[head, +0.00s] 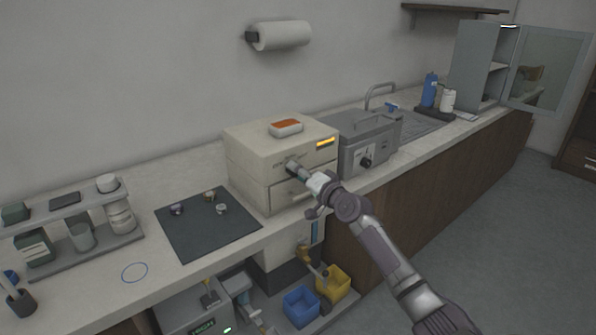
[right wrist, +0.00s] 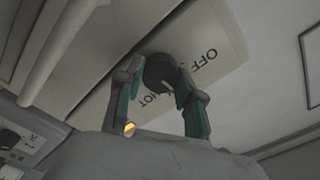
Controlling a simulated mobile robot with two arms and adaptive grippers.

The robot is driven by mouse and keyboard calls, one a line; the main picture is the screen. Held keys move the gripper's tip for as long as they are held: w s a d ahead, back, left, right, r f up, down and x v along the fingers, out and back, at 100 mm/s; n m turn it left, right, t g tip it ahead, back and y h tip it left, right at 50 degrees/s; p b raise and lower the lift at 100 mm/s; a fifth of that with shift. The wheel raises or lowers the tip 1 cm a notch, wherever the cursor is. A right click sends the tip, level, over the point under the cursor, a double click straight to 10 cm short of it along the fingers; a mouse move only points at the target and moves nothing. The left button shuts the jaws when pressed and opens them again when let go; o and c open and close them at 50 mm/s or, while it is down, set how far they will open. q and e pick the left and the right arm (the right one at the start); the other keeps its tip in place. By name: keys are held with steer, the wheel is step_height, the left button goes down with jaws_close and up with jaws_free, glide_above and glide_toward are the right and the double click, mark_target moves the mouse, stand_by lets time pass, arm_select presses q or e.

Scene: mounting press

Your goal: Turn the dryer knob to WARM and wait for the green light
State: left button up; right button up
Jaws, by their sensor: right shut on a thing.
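The dryer (head: 250,160) is a beige box on the counter. An amber light (head: 326,142) shows at the upper right of its front. My right gripper (head: 291,165) is at the dryer's front, hiding most of the knob in the head view. In the right wrist view my right gripper (right wrist: 165,88) is shut on the dark round knob (right wrist: 158,70). The labels OFF and HOT show beside the knob; the WARM label is not visible, and the knob's pointer cannot be made out. No green light shows on the dryer's front. My left gripper is out of view.
An orange-and-white item (head: 286,127) lies on the dryer. A grey machine (head: 370,145) stands close on its right. A dark mat (head: 185,235) with several small pieces lies to the left. A green-lit device (head: 200,310) and bins sit below.

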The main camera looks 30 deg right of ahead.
steer(key=shift+m, duration=0.6)
steer(key=o, duration=1.2)
steer(key=shift+c, duration=0.2)
steer(key=shift+s, duration=0.1)
steer(key=s+d, duration=0.1)
steer(key=s, duration=1)
steer(key=shift+s, duration=0.4)
